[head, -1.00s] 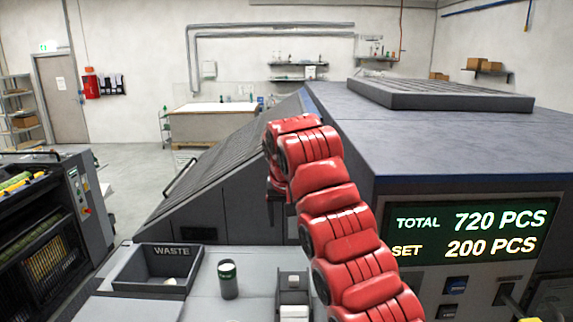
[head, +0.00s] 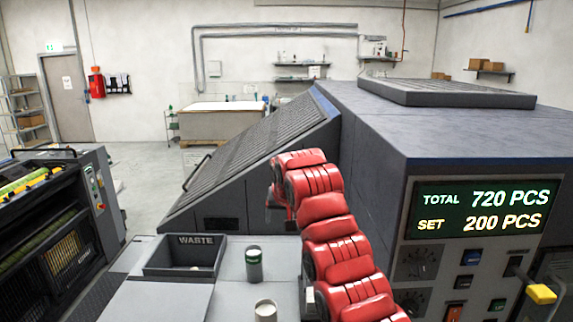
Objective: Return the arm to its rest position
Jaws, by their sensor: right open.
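My right arm (head: 325,225) is red and segmented. It rises from the bottom right and bends over at the top. My right gripper (head: 277,216) is dark, hangs below the bent end, and is partly hidden by the arm. It is open, with nothing seen in it, above the grey work surface and in front of the sloped side of the machine (head: 375,125). My left gripper is not in view.
A display panel (head: 480,209) and a yellow-ended lever (head: 541,294) are at right. Another machine (head: 60,225) stands at left, with open floor beyond.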

